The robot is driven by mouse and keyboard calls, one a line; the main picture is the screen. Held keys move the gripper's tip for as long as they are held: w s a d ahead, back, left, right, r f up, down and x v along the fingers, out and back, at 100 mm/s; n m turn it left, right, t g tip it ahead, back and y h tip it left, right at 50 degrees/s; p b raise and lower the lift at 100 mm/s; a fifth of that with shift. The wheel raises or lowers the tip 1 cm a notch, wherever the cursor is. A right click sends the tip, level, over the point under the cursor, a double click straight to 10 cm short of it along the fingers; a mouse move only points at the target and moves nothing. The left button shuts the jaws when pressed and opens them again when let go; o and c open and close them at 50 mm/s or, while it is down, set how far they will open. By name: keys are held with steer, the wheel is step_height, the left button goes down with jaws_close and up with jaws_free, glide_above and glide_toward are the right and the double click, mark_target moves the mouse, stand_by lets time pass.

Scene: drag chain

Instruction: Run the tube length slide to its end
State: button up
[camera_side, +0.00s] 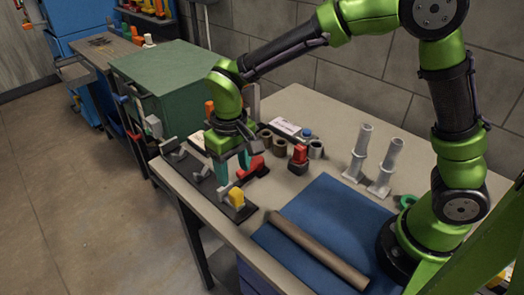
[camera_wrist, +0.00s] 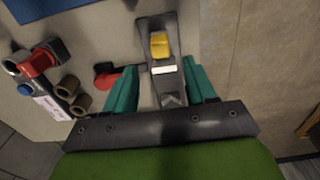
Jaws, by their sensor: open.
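The tube length slide appears to be the dark rail (camera_side: 243,215) near the table's front left edge. A yellow block (camera_side: 237,197) sits near its near end. In the wrist view, the rail (camera_wrist: 157,22) runs up the picture, with the yellow block (camera_wrist: 159,45) and a white bar (camera_wrist: 163,70) on it. My gripper (camera_side: 232,168) points down over the rail, its teal fingers apart. In the wrist view, my gripper (camera_wrist: 163,85) has one finger on each side of the rail and holds nothing. Whether the fingertips touch anything is unclear.
A red part (camera_side: 254,164) lies close beside my gripper. Brown rings (camera_side: 265,139), a red-topped block (camera_side: 299,158) and two upright grey tubes (camera_side: 389,165) stand farther right. A brown tube (camera_side: 318,250) lies along the blue mat (camera_side: 335,212). A green cabinet (camera_side: 172,82) stands behind left.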

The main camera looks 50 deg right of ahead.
mark_target(236, 191)
step_height(236, 191, down, 9)
steer(key=shift+r, duration=0.15)
jaws_close()
stand_by(0.5)
